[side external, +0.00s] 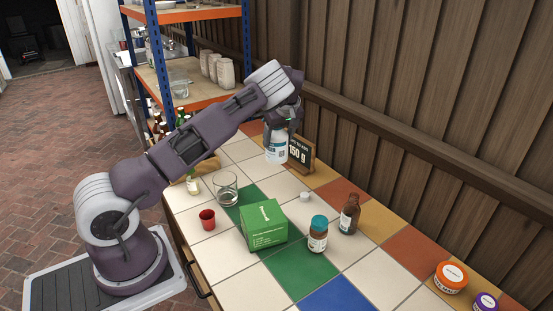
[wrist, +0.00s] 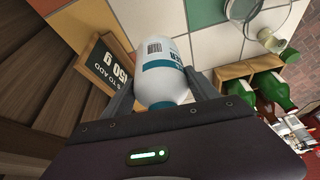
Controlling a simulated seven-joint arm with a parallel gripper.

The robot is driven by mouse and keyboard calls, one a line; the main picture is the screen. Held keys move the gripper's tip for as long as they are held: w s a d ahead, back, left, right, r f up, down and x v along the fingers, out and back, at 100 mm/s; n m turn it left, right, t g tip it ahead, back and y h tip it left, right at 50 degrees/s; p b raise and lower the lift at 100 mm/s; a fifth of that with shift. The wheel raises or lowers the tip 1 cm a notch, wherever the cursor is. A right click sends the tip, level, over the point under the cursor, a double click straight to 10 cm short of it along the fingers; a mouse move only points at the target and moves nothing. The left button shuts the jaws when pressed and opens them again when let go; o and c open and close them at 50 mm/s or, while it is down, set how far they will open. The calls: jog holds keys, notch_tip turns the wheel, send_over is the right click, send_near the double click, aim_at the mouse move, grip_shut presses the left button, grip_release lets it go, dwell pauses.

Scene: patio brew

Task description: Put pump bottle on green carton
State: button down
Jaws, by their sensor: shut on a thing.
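The pump bottle (side external: 276,150) is white with a teal-blue band and hangs below my gripper (side external: 281,127). In the wrist view the bottle (wrist: 158,65) lies between the two fingers of my gripper (wrist: 162,88), which is shut on it. Its pump end is hidden. The bottle is held near the small black sign, and I cannot tell its exact height over the tiles. The green carton (side external: 264,224) stands on the tiled counter, in front of the bottle and a little to its left in the side view.
The black sign (side external: 300,150) in a wooden frame stands close behind the bottle. Around the carton are a glass (side external: 226,188), a red cup (side external: 207,219), a teal-lidded jar (side external: 318,234), a brown bottle (side external: 350,214) and a small white cap (side external: 305,196). Two tubs (side external: 451,277) stand at right.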

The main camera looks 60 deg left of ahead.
jog(key=s+d+r, duration=0.5)
jog(key=d, duration=0.3)
jog(key=s+d+r, duration=0.5)
jog(key=d+r, duration=0.1)
jog(key=d, duration=0.1)
jog(key=s+d, duration=0.5)
jog(key=s, duration=0.1)
jog(key=shift+m, duration=0.3)
jog(key=f, duration=0.7)
jog(key=s+f, duration=0.1)
jog(key=f, duration=0.2)
jog(key=shift+a+f, duration=0.1)
jog(key=shift+f, duration=0.3)
jog(key=shift+w+f, duration=0.1)
jog(key=shift+f, duration=0.05)
jog(key=shift+f, duration=0.15)
jog(key=shift+c, duration=1.1)
grip_release()
